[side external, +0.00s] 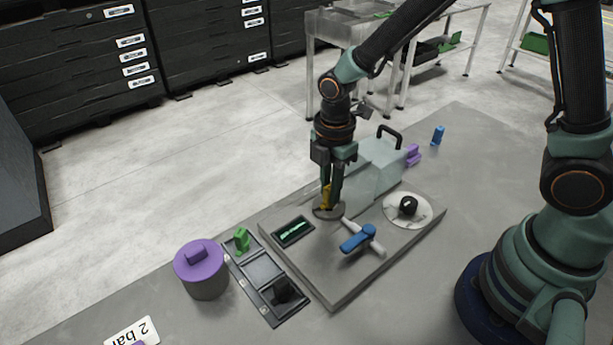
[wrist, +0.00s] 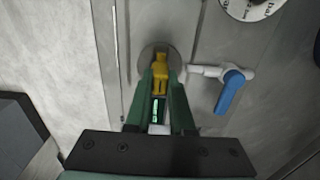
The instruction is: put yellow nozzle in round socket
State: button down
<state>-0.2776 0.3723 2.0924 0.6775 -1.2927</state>
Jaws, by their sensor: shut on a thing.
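The yellow nozzle (side external: 326,196) is between the fingers of my gripper (side external: 329,203), which is shut on it. It also shows in the wrist view (wrist: 159,73) between the green fingertips (wrist: 160,80). The nozzle's lower end is at the grey round socket (side external: 326,212) on the panel plate. In the wrist view the round socket (wrist: 148,50) shows as a disc around and behind the nozzle. Whether the nozzle is inside the socket or just above it, I cannot tell. The fingers hide part of the nozzle.
A blue-handled valve (side external: 357,238) stands right beside the socket. A dial with a black knob (side external: 408,207) and a small display (side external: 293,232) are on the same plate. A tray (side external: 262,271) with a green piece and a purple-lidded canister (side external: 201,270) stand at left.

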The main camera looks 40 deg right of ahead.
jog(key=shift+f, duration=0.35)
dwell(0.3)
jog(key=shift+f, duration=0.25)
jog(key=shift+f, duration=0.1)
dwell(0.5)
jog(key=shift+c, duration=1.5)
grip_release()
jog(key=shift+r, duration=3.75)
jog(key=shift+r, duration=0.1)
